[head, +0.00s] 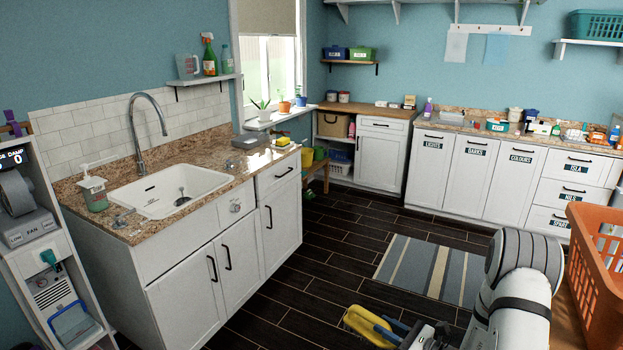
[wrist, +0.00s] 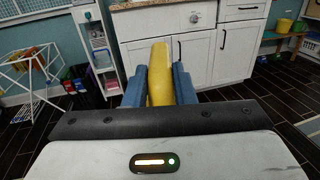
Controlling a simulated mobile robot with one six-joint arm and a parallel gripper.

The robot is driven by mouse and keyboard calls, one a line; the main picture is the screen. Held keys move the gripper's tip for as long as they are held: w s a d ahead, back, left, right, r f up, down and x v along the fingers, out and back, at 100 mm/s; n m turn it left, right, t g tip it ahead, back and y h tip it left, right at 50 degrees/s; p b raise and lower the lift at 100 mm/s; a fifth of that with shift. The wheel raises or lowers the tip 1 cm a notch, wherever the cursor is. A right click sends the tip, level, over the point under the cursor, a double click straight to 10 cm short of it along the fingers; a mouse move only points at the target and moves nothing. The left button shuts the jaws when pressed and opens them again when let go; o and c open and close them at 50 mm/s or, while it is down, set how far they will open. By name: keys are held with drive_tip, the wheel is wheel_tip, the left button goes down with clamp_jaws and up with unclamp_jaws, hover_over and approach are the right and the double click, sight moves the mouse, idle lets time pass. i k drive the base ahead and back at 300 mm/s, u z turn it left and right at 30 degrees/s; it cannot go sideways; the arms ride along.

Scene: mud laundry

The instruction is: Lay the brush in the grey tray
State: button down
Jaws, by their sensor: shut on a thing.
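My gripper (head: 385,328) is low at the bottom of the head view, over the dark floor and in front of the sink cabinet. Its blue fingers (wrist: 157,85) are shut on a long yellow thing, which I take to be the brush (head: 364,325). The brush also shows between the fingers in the wrist view (wrist: 158,72); its bristles are not clear. A small grey item, likely the grey tray (head: 250,142), lies on the granite counter right of the sink, well apart from my gripper. Its inside is too small to make out.
A white sink (head: 172,193) with a tall tap is set in the counter. A yellow item (head: 282,142) lies beside the grey one. An orange basket (head: 598,255) stands at the right. A striped rug (head: 428,268) lies on the open floor. A drying rack (wrist: 30,70) stands left in the wrist view.

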sight(251, 138)
drive_tip(key=z, duration=0.05)
drive_tip(key=i, duration=3.5)
drive_tip(key=z, duration=0.25)
drive_tip(key=i, duration=4.3)
drive_tip(key=u, duration=0.8)
